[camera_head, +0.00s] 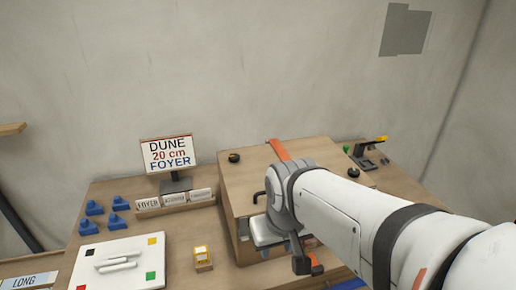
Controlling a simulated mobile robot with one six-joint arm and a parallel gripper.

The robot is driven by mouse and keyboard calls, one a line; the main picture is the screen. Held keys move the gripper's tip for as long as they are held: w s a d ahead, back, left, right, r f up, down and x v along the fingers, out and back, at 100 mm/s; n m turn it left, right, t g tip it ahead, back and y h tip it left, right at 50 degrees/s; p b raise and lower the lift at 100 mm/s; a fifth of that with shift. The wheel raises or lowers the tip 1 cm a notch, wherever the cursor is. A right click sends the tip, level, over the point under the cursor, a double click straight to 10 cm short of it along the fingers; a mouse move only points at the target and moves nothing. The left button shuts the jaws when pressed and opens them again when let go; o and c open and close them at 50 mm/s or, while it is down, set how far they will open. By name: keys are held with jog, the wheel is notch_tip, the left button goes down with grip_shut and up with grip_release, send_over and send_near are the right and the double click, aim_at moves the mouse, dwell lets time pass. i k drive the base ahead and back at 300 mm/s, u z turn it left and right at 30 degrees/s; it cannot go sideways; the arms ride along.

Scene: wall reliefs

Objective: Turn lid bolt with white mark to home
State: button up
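A wooden box (255,180) with a flat lid stands on the bench, partly covered by my arm. One round black bolt or knob (234,157) sits at the lid's back left. Another black knob (353,172) sits near its right side. I cannot make out a white mark on either, so I cannot tell which bolt is meant. My gripper (309,267) points down at the front of the box, apart from both knobs. Its fingers are dark and small, and whether they are open is unclear.
A sign (167,153) reading "DUNE 20 cm FOYER" stands behind a rack of labelled blocks (175,202). Blue pieces (94,208), a white board (118,267) and a yellow-topped block (202,258) lie left. A black clamp-like device (366,157) stands behind right.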

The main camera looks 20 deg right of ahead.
aim_at(354, 173)
jog(key=z, duration=0.3)
jog(key=k, duration=0.15)
jog(key=u, duration=2.05)
jog(key=k, duration=0.75)
jog(key=z, duration=1.75)
jog(key=i, duration=1)
jog(key=k, duration=0.9)
